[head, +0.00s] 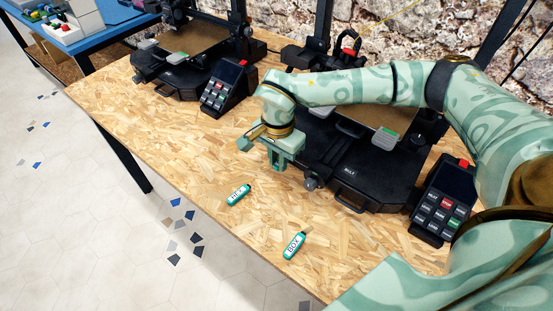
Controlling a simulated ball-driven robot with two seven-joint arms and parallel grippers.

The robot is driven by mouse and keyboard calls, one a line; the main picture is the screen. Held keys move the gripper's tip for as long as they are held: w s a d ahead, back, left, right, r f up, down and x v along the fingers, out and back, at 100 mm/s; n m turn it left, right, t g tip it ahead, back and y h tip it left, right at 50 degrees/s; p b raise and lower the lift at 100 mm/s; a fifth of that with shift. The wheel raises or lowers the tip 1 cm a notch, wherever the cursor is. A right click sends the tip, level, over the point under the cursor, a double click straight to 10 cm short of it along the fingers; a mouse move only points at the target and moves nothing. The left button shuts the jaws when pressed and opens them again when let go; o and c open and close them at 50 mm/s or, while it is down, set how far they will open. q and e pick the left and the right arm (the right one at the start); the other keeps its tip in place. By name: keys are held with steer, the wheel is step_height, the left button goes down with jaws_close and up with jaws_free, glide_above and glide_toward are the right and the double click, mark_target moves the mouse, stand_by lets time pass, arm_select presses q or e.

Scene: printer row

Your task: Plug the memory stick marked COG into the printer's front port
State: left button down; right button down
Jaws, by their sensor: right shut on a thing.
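My right gripper (266,153) is low over the bench at the left side of the near black printer (350,165). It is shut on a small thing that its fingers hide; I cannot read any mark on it. No stick reading COG shows elsewhere. A green stick (238,195) with a white label, perhaps HEX, lies on the bench below the gripper. Another green stick marked BOX (295,244) lies nearer the front edge. I cannot make out the printer's front port. My left gripper is not in view.
A control box with keys (441,204) stands right of the near printer. Another printer (195,50) and its control box (227,90) stand farther back left. The bench's left front is clear.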

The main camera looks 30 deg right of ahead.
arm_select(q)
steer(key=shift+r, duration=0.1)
arm_select(e)
steer(key=shift+w+d, duration=0.3)
steer(key=shift+d, duration=0.5)
steer(key=c, duration=1.3)
jaws_free()
arm_select(q)
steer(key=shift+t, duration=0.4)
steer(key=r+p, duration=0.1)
steer(key=p, duration=0.1)
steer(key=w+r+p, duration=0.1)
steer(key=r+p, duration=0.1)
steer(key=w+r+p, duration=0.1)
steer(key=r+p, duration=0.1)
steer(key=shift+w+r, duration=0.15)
arm_select(e)
step_height(320, 180, up, 16)
steer(key=shift+r, duration=0.15)
